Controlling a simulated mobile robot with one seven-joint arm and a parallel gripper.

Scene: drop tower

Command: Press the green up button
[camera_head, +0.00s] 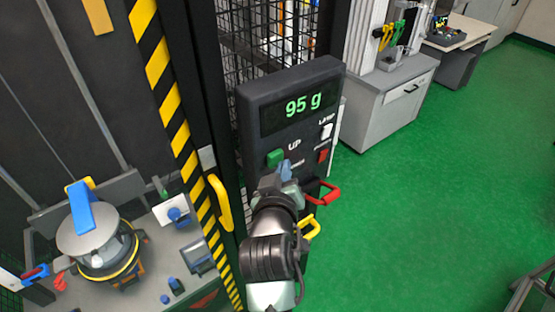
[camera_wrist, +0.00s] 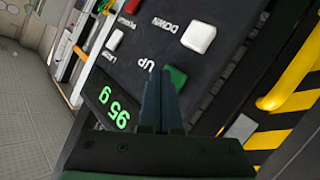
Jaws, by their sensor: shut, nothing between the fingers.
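The green up button (camera_head: 275,157) sits on a dark control panel (camera_head: 258,134) under a display reading 95 g. In the wrist view the green button (camera_wrist: 176,77) shows beside the word UP, partly hidden by a finger. My gripper (camera_head: 285,170) is shut and empty, its tips just right of and below the green button in the head view. In the wrist view the fingertips (camera_wrist: 160,75) overlap the button's edge. I cannot tell whether they touch it.
A white button (camera_wrist: 199,37) by the word DOWN and a red button (camera_head: 322,155) are on the same panel. Yellow (camera_head: 221,203) and red (camera_head: 330,192) handles stick out nearby. A striped post (camera_head: 170,85) stands left. Green floor at right is open.

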